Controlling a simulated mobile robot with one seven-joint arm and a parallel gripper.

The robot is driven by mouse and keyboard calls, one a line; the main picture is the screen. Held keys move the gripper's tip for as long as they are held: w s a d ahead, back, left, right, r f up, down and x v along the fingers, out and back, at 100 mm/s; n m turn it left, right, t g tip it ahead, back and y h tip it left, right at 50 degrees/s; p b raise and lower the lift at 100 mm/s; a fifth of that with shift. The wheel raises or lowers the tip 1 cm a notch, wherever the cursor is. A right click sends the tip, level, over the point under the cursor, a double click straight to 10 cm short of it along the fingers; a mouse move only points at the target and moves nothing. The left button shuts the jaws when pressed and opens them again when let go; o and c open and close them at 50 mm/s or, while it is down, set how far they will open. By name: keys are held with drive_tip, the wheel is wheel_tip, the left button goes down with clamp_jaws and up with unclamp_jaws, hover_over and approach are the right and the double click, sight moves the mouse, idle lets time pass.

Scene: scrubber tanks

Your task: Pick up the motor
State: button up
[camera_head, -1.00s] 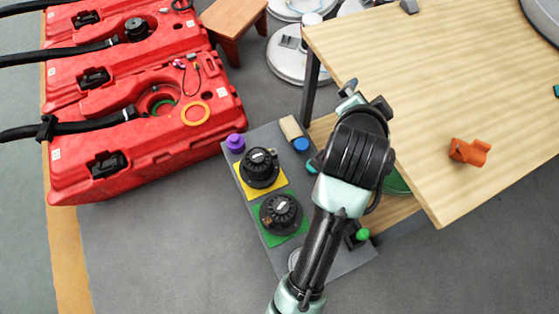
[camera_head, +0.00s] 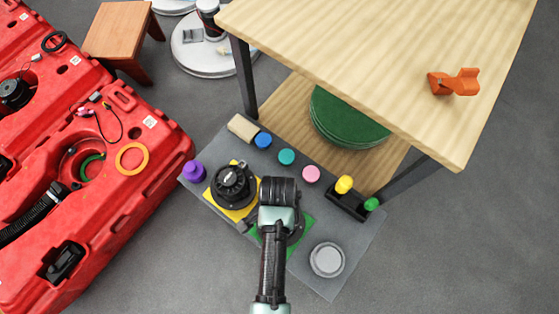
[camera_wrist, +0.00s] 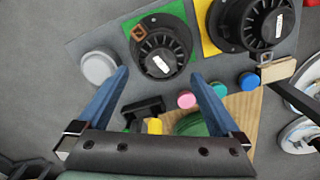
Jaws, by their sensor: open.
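Two black round motors sit on the grey board. One motor (camera_head: 233,185) is on the yellow square; it also shows at the top right of the wrist view (camera_wrist: 254,22). The other motor (camera_wrist: 162,52) is on the green square, and my arm mostly covers it in the head view (camera_head: 297,224). My gripper (camera_wrist: 159,75) is open and empty. Its two blue fingers point at the green-square motor, which appears between and just beyond the tips. I cannot tell the height gap. The fingers are hidden behind my arm in the head view.
The board (camera_head: 365,245) also holds colored knobs, a grey round button (camera_head: 327,260) and a black block with a yellow knob (camera_head: 344,184). A wooden table (camera_head: 390,60) with an orange part (camera_head: 455,82) stands behind. Red tanks (camera_head: 150,165) are at left.

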drive_tip(key=f, duration=0.2)
drive_tip(key=f+b, duration=0.1)
drive_tip(key=f, duration=0.2)
drive_tip(key=f+b, duration=0.1)
drive_tip(key=f, duration=0.1)
drive_tip(key=shift+w+d+f, duration=0.2)
drive_tip(key=shift+w+d, duration=0.05)
drive_tip(key=shift+w, duration=0.1)
drive_tip(key=shift+c, duration=0.3)
clamp_jaws()
drive_tip(key=shift+w+r, duration=0.1)
drive_tip(key=shift+r, duration=0.05)
